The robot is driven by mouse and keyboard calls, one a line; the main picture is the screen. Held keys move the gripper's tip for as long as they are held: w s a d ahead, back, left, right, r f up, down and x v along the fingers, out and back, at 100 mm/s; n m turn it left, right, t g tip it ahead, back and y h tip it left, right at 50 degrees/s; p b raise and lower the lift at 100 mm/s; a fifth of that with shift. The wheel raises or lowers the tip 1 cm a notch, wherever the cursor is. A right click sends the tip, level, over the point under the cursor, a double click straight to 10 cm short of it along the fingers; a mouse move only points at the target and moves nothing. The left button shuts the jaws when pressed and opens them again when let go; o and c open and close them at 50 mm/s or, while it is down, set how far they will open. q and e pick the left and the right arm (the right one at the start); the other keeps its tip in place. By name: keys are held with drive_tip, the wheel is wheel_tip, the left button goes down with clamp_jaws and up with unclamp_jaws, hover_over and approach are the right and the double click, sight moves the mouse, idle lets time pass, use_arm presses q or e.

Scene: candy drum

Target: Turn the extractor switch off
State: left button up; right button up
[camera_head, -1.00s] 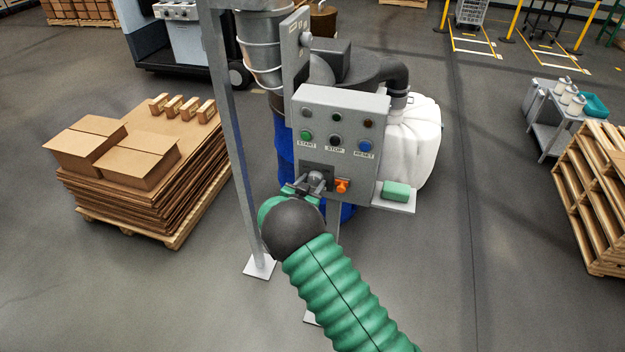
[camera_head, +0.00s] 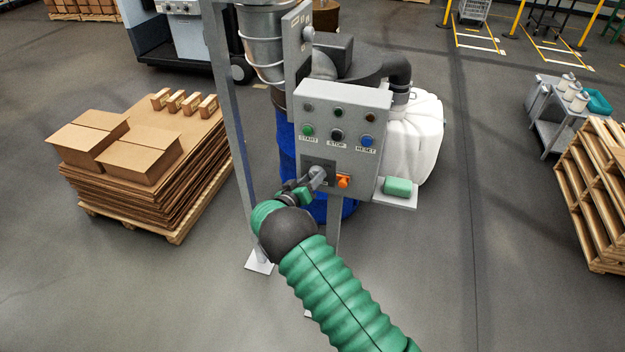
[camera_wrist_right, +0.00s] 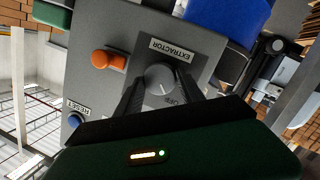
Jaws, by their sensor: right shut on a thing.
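The extractor switch is a round grey knob (camera_wrist_right: 161,76) below the EXTRACTOR label in the right wrist view, which sees the panel upside down. Its white pointer line slants towards the word OFF. The knob also shows in the head view (camera_head: 319,173), on a dark plate low on the grey control panel (camera_head: 342,97). My right gripper (camera_wrist_right: 160,88) has its two black fingers on either side of the knob, shut on it. It shows in the head view (camera_head: 308,183), reaching in from the lower left. My left gripper is in neither view.
An orange handle (camera_head: 344,181) sits right of the knob. START, STOP and RESET buttons (camera_head: 336,135) are above. A green block (camera_head: 397,186) lies on a small shelf. A grey post (camera_head: 236,130) stands left of the panel. A cardboard pallet (camera_head: 150,165) stands farther left.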

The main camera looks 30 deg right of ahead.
drive_tip(key=shift+a+f, duration=0.15)
drive_tip(key=shift+f, duration=0.05)
idle(0.3)
drive_tip(key=o, duration=1.4)
drive_tip(key=shift+w+r, duration=0.1)
drive_tip(key=shift+c, duration=0.2)
drive_tip(key=b+v, duration=0.4)
drive_tip(key=v, duration=1.3)
drive_tip(key=shift+w, duration=0.1)
